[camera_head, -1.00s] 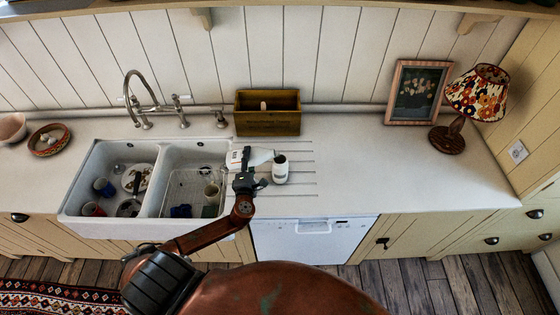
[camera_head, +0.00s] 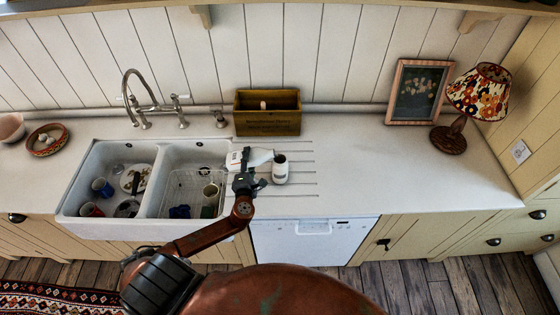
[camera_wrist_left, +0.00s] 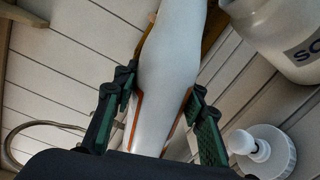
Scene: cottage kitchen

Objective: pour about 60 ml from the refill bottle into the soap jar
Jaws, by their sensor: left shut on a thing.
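The white refill bottle (camera_head: 260,156) is held in my left gripper (camera_head: 246,164), above the drainboard right of the sink. It lies tipped close to level, with its neck toward the soap jar (camera_head: 280,171). The jar is white, stands upright and has a dark open top. The bottle's neck end is at the jar's upper left; whether they touch, or whether liquid flows, I cannot tell. In the left wrist view the bottle (camera_wrist_left: 166,75) runs between the green-padded fingers (camera_wrist_left: 160,115), and the lettered jar (camera_wrist_left: 285,35) is at upper right. My right gripper is not in view.
A white pump top (camera_wrist_left: 262,150) shows at lower right in the wrist view. A wooden box (camera_head: 267,122) stands behind the jar. The double sink (camera_head: 150,212) with dishes is on the left. The counter (camera_head: 380,165) to the right is clear up to the lamp (camera_head: 478,95).

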